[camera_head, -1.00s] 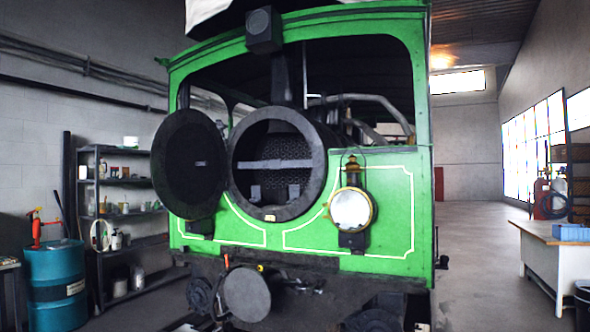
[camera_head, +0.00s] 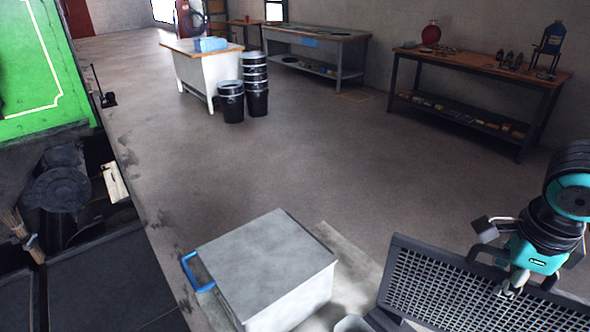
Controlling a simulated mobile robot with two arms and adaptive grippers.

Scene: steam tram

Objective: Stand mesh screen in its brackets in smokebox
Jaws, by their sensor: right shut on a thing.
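The mesh screen (camera_head: 440,292) is a dark framed panel with a grid of holes at the lower right, tilted and partly cut off by the frame's bottom edge. My right gripper (camera_head: 507,290) is shut on its upper edge. The screen is in front of a light patch of floor beside the grey box. The smokebox and its brackets are out of view. Only a corner of the green tram front (camera_head: 40,70) shows at the upper left. My left gripper is not in view.
A grey lidded box (camera_head: 265,265) with a blue handle stands at the lower middle. Black buckets (camera_head: 255,85) stand by a white desk (camera_head: 195,70). A workbench (camera_head: 480,70) stands at the right wall. The tram's pit edge (camera_head: 140,200) runs along the left. The middle floor is clear.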

